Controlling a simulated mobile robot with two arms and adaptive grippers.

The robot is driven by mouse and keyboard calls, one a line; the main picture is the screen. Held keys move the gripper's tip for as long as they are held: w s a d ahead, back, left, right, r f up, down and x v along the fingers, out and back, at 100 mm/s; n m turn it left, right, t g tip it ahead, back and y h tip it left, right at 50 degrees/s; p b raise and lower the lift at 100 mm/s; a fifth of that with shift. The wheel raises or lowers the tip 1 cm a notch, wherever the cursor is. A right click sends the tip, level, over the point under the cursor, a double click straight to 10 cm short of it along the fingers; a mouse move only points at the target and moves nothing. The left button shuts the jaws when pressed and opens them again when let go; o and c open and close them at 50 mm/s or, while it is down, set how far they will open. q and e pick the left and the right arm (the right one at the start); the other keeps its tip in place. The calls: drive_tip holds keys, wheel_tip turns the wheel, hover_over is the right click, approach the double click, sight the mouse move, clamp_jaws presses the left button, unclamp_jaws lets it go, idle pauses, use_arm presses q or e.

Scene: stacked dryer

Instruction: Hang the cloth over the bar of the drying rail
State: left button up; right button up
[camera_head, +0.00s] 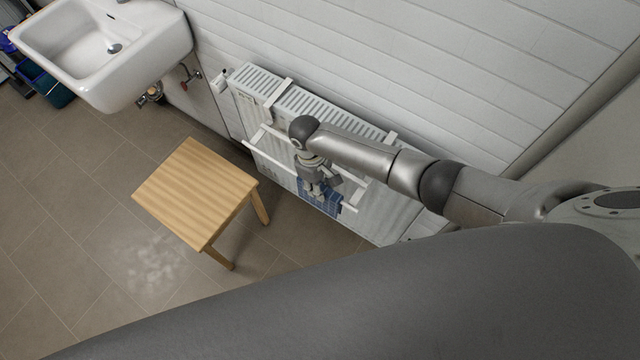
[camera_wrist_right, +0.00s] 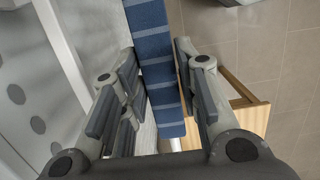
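The blue checked cloth (camera_head: 329,205) is at the front bar of the white drying rail (camera_head: 270,158), near the bar's right end. It appears to lie over the bar, though my gripper hides part of it. My right gripper (camera_head: 318,188) is just above the cloth, pointing down. In the right wrist view the cloth (camera_wrist_right: 155,60) shows as a blue striped band between the fingers of the right gripper (camera_wrist_right: 158,75). The fingers are spread, with a gap beside the cloth on the left. My left gripper is not in view.
The rail is fixed to a white radiator (camera_head: 262,85) against the panelled wall. A wooden stool (camera_head: 195,190) stands on the tiled floor to the left of the rail. A white sink (camera_head: 105,50) is at the upper left. The floor left of the stool is clear.

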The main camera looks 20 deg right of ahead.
drive_tip(key=o, duration=0.3)
drive_tip(key=shift+o, duration=0.2)
wheel_tip(320, 180, up, 12)
drive_tip(key=w+a, duration=0.1)
drive_tip(key=shift+w, duration=0.25)
